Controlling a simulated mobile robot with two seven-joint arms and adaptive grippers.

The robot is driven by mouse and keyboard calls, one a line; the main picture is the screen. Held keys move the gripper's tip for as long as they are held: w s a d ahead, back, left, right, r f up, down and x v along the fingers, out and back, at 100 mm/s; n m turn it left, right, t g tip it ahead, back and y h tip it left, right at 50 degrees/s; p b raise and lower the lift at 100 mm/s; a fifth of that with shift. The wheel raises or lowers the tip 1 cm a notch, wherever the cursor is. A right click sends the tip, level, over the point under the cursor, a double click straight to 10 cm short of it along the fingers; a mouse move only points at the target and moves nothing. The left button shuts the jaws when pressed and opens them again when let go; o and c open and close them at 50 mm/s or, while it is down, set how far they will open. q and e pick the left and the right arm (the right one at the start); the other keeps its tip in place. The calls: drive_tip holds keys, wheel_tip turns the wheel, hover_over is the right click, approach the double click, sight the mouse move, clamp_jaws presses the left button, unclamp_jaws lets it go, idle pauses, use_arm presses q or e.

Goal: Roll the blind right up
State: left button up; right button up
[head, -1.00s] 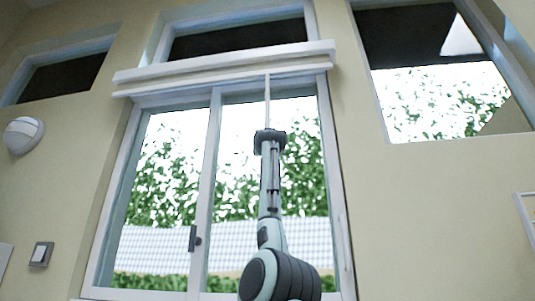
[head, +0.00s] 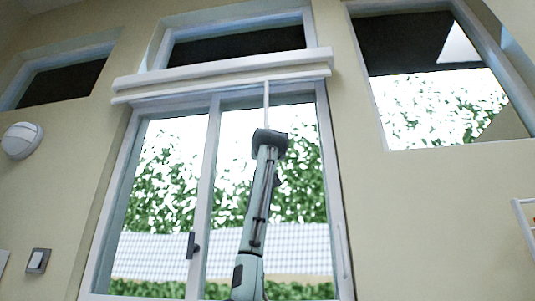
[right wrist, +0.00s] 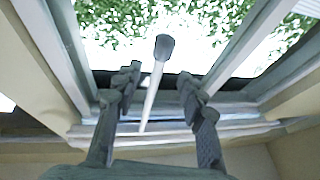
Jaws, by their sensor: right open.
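The blind (head: 220,88) shows as a narrow pale strip and bar directly under its long white housing (head: 225,69) above the sliding window. A thin pale rod (head: 266,97) hangs from the right part of it. My right gripper (head: 270,138) is raised in front of the window at the rod's lower part. In the right wrist view my right gripper (right wrist: 156,82) is open. The rod (right wrist: 150,95), with a dark grey knob (right wrist: 163,48) at its end, shows between the two fingers, with no visible grip on it. My left gripper is out of view.
The sliding window (head: 207,190) has a dark handle (head: 193,245) on its middle frame. A round wall lamp (head: 21,140) and a switch (head: 38,260) are on the left wall. Another window (head: 438,105) is at the upper right. The wall between is bare.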

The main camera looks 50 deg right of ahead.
drive_tip(key=v, duration=0.5)
drive_tip(key=shift+s+a, duration=0.1)
